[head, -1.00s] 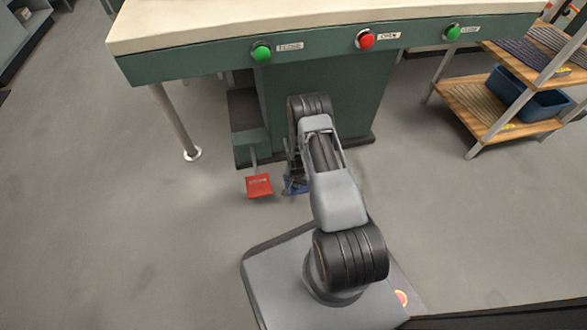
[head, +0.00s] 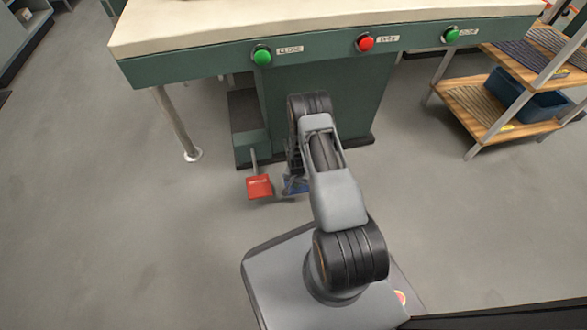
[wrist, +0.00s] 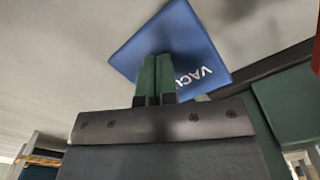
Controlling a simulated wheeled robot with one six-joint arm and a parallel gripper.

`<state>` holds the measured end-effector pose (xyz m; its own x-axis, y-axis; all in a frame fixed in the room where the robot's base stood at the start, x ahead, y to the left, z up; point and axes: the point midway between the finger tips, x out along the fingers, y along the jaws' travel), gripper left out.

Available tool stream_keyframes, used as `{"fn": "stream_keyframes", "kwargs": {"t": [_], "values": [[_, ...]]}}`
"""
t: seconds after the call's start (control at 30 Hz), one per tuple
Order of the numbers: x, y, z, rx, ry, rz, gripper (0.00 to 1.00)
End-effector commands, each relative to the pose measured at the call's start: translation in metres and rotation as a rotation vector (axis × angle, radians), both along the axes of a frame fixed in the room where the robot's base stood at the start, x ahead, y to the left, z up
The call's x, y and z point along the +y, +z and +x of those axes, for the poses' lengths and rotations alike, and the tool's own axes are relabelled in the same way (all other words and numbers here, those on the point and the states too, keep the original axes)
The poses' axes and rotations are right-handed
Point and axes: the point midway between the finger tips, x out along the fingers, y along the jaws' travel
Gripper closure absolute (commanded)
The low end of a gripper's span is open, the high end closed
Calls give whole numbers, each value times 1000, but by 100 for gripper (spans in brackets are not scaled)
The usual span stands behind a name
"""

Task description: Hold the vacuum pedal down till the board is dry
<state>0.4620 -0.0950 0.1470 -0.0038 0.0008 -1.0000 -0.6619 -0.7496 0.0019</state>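The blue vacuum pedal (wrist: 190,38), with part of its white lettering showing, lies past my gripper (wrist: 157,62) in the wrist view. The green-sided fingers are together with nothing between them, and their tips overlap the pedal's face. I cannot tell how hard they press or how far down the pedal is. In the head view a small part of the blue pedal (head: 294,186) shows low at the machine's foot, mostly hidden by my arm. The cream padded board (head: 200,28) lies on top of the green machine; its dampness cannot be seen.
A red pedal (head: 259,187) stands just left of the blue one. Green (head: 262,55) and red (head: 365,43) buttons line the machine's front. A wooden shelf rack (head: 480,107) with a blue bin (head: 528,97) is at right. The floor at left is clear.

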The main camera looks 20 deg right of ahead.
Motion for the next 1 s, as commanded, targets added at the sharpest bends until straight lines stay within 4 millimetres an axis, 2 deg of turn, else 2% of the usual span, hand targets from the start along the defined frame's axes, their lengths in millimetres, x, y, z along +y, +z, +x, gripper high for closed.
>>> {"fn": "stream_keyframes", "kwargs": {"t": [0.1, 0.7, 0.83, 1.0], "values": [[-1, 17, 2, -6, -1, -1, 100], [0, 80, 2, -4, 0, -1, 100], [0, 89, 1, -4, 0, 0, 100], [0, 89, 1, -3, 0, -1, 100]]}}
